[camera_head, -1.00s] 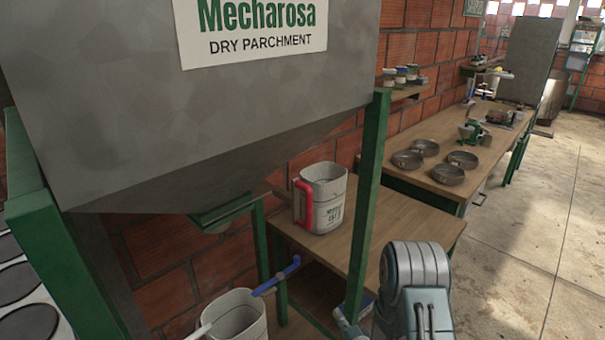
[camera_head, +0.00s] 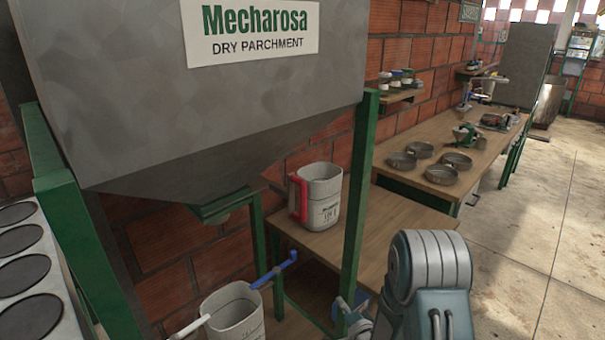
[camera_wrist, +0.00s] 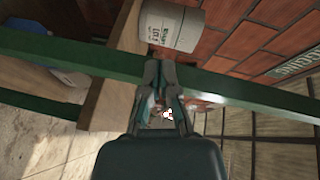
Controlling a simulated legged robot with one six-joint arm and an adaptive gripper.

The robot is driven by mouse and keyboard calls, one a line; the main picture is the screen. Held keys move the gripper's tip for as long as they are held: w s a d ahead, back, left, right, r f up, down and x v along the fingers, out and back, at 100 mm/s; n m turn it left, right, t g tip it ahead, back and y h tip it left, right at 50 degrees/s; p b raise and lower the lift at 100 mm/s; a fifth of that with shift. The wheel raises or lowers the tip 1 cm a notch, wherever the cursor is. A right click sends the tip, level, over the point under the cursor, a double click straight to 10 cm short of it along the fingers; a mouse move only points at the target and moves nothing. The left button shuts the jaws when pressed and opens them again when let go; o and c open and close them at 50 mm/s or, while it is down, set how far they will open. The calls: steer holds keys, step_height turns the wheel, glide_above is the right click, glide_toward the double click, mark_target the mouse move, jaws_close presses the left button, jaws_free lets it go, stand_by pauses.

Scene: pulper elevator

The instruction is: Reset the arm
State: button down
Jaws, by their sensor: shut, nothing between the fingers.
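My arm (camera_head: 430,275) shows at the lower right of the head view, bent in front of the wooden table. In the wrist view my gripper (camera_wrist: 160,66) is shut with nothing held. Its fingers are close to a green post (camera_wrist: 85,55) that crosses the picture; I cannot tell whether they touch it. Beyond the post, the white bucket (camera_wrist: 172,25) shows at the top. In the head view the same bucket (camera_head: 320,195), with a red handle, stands upright on the wooden table (camera_head: 395,220).
A grey hopper (camera_head: 200,110) on green legs (camera_head: 360,200) fills the left. Below it is another white bucket (camera_head: 236,312) near a blue-handled lever (camera_head: 275,270). A long bench (camera_head: 420,182) with several round pans is behind. Open floor (camera_head: 540,240) lies to the right.

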steer(key=s+d+r+n+g+h, duration=0.2)
steer(key=s+d+r+n+h, duration=0.1)
steer(key=r, duration=0.7)
steer(key=s+d+r+n+g+h, duration=0.2)
steer(key=s+d+r+n+h, duration=0.1)
steer(key=r, duration=0.6)
steer(key=s+r+n+g, duration=0.2)
steer(key=s+r+g, duration=0.1)
steer(key=s, duration=0.9)
steer(key=s+r+n+g, duration=0.2)
steer(key=s+r, duration=0.3)
steer(key=s, duration=0.8)
steer(key=shift+a+n+g, duration=0.4)
steer(key=shift+n, duration=0.2)
